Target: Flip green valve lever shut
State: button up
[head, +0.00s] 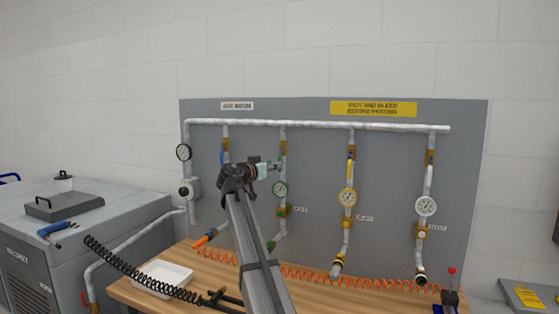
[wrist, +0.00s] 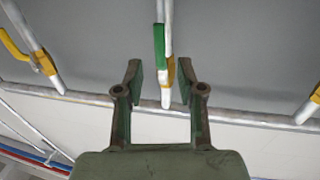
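The green valve lever (wrist: 159,45) shows in the wrist view, lying along its pale pipe with a yellow valve body (wrist: 168,70) beside it. In the head view, the green lever (head: 284,146) is on the second drop pipe from the left, just beyond my gripper (head: 268,167). My gripper (wrist: 160,78) is open and empty. In the wrist view its two fingers stand either side of the valve and lower lever end, with gaps on both sides. Whether the fingertips reach the lever's depth cannot be told.
A yellow lever (wrist: 14,45) is on the neighbouring pipe, and a blue lever (head: 222,156) on another. Round gauges, such as the green-rimmed one (head: 280,189), stick out below. The wooden bench (head: 215,262) holds a white tray (head: 160,291) and coiled hoses.

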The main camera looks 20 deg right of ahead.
jog(key=shift+p+x, duration=0.55)
jog(key=shift+x, duration=2.15)
grip_shut()
